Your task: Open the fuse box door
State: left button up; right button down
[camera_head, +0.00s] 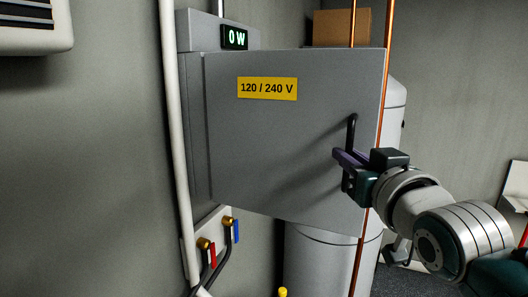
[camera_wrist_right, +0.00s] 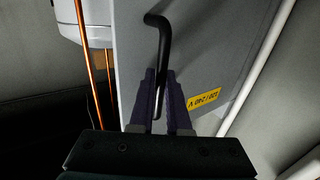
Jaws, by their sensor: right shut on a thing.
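The fuse box (camera_head: 194,120) is a grey metal cabinet on the left wall. Its flat grey door (camera_head: 280,150) bears a yellow "120 / 240 V" label and seems to stand swung out from the cabinet body, hinge side at left. The inside is hidden behind the door. A black bar handle (camera_head: 351,128) is near the door's right edge. My right gripper (camera_head: 345,159) is shut on the handle's lower part. In the right wrist view, the handle (camera_wrist_right: 164,45) runs between the purple fingers (camera_wrist_right: 160,85). My left gripper is not in view.
Copper pipes (camera_head: 386,85) run vertically just by the door's right edge. A white pipe (camera_head: 176,130) runs down left of the box. A grey tank (camera_head: 320,262) stands behind and below the door. Valves with red and blue levers (camera_head: 236,232) are at lower left.

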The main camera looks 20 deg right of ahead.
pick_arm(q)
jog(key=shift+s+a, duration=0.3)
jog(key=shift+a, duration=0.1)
pick_arm(e)
jog(key=shift+s+a, duration=0.2)
jog(key=shift+a, duration=0.45)
jog(key=c, duration=1.2)
grip_release()
jog(key=shift+w, duration=0.1)
jog(key=shift+o, duration=0.2)
pick_arm(q)
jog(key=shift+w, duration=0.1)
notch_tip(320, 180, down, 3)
jog(key=b, duration=0.3)
pick_arm(e)
jog(key=v, duration=1)
jog(key=shift+d, duration=0.1)
